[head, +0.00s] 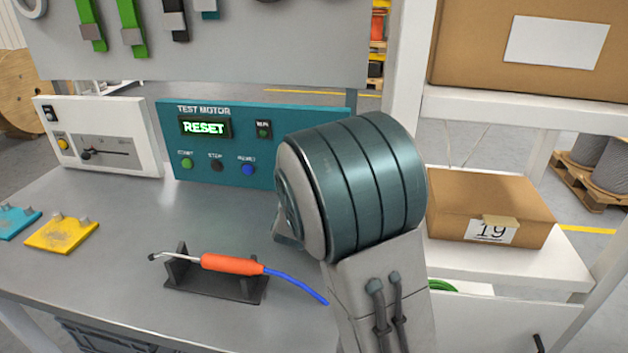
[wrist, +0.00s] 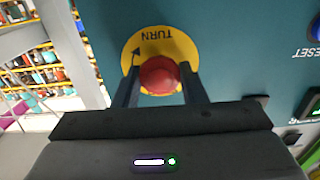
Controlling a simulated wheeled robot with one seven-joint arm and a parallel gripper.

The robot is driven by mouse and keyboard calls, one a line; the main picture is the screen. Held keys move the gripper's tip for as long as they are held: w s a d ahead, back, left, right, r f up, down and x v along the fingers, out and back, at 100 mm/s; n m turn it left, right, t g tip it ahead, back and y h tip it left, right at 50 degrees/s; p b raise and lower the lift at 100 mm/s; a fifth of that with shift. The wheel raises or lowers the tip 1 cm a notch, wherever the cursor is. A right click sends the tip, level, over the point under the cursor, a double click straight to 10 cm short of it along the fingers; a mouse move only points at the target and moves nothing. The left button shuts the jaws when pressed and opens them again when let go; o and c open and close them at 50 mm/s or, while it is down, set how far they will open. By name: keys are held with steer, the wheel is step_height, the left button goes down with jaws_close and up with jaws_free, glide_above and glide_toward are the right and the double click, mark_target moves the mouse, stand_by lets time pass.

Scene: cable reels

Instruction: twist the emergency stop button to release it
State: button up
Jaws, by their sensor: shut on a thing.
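The red emergency stop button (wrist: 158,75) sits on a yellow disc marked TURN (wrist: 160,40) with an arrow, on the teal panel (wrist: 235,40) in the wrist view. My gripper (wrist: 158,88) has a finger on each side of the button and is shut on it. In the head view my arm hides the button and the gripper. The teal test motor panel (head: 222,165) there shows a lit green RESET display (head: 204,128), with green, dark and blue buttons below it.
Yellow and blue pads lie at the left. A cardboard box (head: 480,205) sits on the white shelf at right.

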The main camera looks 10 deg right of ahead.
stand_by(0.3)
steer(key=o, duration=1)
steer(key=v, duration=1.4)
steer(key=shift+b, duration=0.4)
steer(key=shift+w, duration=0.1)
